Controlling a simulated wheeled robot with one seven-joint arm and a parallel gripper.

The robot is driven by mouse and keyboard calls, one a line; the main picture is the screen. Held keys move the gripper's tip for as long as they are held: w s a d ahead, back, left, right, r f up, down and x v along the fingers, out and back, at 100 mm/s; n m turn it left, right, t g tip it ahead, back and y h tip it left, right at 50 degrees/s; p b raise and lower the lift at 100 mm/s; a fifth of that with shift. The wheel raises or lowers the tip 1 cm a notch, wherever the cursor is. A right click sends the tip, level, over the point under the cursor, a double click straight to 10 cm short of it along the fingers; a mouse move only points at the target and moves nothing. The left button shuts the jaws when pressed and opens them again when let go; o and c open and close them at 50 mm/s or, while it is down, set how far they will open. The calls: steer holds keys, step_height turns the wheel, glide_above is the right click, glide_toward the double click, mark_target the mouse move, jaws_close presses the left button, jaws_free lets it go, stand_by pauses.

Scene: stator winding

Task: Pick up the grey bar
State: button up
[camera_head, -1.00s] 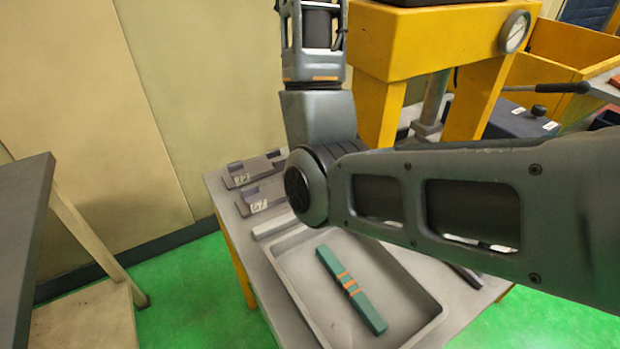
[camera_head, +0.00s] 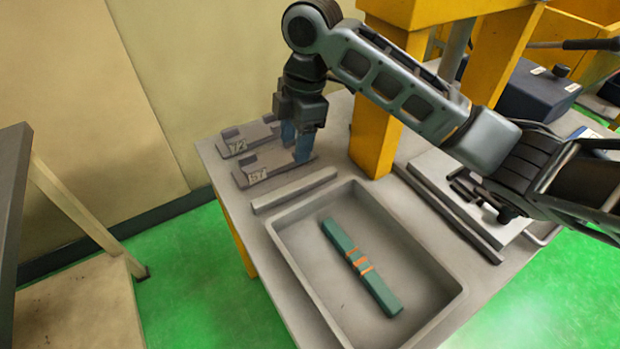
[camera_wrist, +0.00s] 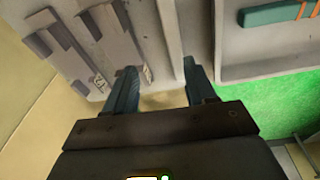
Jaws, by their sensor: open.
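The grey bar (camera_head: 295,190) lies flat on the grey table, between the tray and the numbered blocks. It also shows in the wrist view (camera_wrist: 172,38), running up the picture between the fingertips, closer to the right finger. My gripper (camera_head: 297,145) points down with its two blue fingers apart and nothing between them. In the head view it is over the right end of the block marked 57, behind the bar. The wrist view shows the open fingers (camera_wrist: 160,70) too. Their exact height above the table cannot be told.
Two grey blocks, marked 72 (camera_head: 250,137) and 57 (camera_head: 275,168), sit at the back left. A grey tray (camera_head: 440,300) holds a green bar (camera_head: 362,268) with orange bands. A long dark bar (camera_head: 450,212) lies right of the tray. A yellow press frame (camera_head: 375,140) stands behind.

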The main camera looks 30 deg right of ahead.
mark_target(296, 184)
steer(key=shift+n+g, duration=0.4)
steer(key=f, duration=0.1)
steer(key=s+f, duration=0.1)
steer(key=f, duration=0.2)
steer(key=shift+s, duration=0.4)
steer(key=f, duration=0.3)
steer(key=a+f, duration=0.1)
steer(key=f, duration=0.1)
steer(key=shift+f+p, duration=0.3)
steer(key=shift+p, duration=0.1)
steer(key=shift+w, duration=0.1)
jaws_close()
